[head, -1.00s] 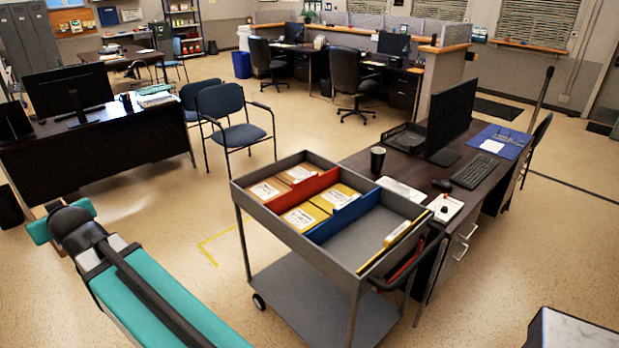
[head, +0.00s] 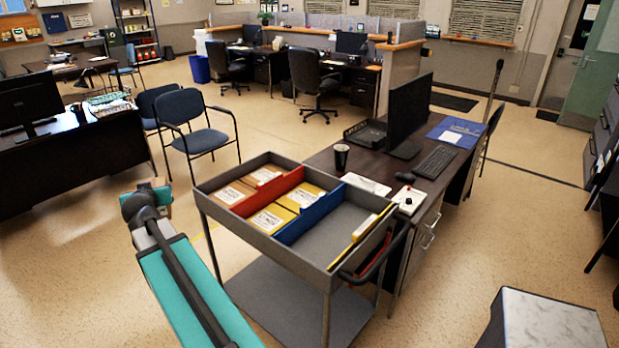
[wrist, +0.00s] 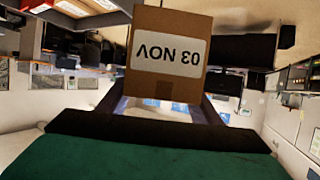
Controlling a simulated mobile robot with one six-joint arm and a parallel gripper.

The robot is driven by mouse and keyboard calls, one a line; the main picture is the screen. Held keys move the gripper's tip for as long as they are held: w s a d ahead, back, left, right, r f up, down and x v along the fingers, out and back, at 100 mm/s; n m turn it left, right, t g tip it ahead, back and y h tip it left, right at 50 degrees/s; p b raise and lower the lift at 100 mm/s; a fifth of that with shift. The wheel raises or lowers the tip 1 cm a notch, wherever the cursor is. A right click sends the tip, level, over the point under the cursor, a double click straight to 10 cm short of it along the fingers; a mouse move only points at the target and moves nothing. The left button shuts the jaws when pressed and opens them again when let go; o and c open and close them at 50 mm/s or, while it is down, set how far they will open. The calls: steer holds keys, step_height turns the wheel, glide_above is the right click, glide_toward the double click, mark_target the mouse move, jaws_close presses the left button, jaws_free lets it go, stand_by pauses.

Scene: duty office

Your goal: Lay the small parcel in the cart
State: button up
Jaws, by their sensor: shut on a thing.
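The small parcel (wrist: 165,85) is a brown cardboard box with a white label, upside down in the wrist view, reading "03 NOV". My gripper (wrist: 163,103) is shut on it, with a dark finger on each side. In the head view a bit of the brown parcel (head: 160,184) shows past the end of my teal arm, left of the cart and apart from it. The cart (head: 296,259) is grey, with a top tray split by a red divider (head: 262,193) and a blue divider (head: 310,211). Its lower shelf is empty where visible.
Yellow packets (head: 271,218) lie between the dividers, and labelled packets (head: 234,192) lie left of the red one. The right compartment is mostly bare, with a yellow strip (head: 364,228) at its right edge. A desk (head: 320,158) adjoins the cart behind; a blue chair (head: 200,143) stands behind left.

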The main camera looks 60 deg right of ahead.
steer(key=s+d+f+m+g+h, duration=0.1)
steer(key=s+d+m+g, duration=0.1)
steer(key=s+d, duration=0.35)
steer(key=s+d+f+m+g+h, duration=0.1)
steer(key=s+d+m+h, duration=0.15)
steer(key=d, duration=0.65)
steer(key=s+d+f+m+g, duration=0.1)
steer(key=s+d+m+g, duration=0.1)
steer(key=s+d, duration=0.6)
steer(key=s+d+f+m+g, duration=0.2)
steer(key=s+d, duration=0.6)
steer(key=s, duration=0.7)
steer(key=s+d+f+m+g+b, duration=0.1)
steer(key=s+d+m+g, duration=0.2)
steer(key=s+d+g, duration=0.3)
steer(key=s+d, duration=0.2)
steer(key=s, duration=0.3)
steer(key=shift+s+d+f+m, duration=0.15)
steer(key=shift+s+d+m, duration=0.2)
steer(key=shift+f, duration=0.2)
step_height(320, 180, down, 14)
steer(key=b, duration=1.1)
steer(key=shift+f, duration=0.15)
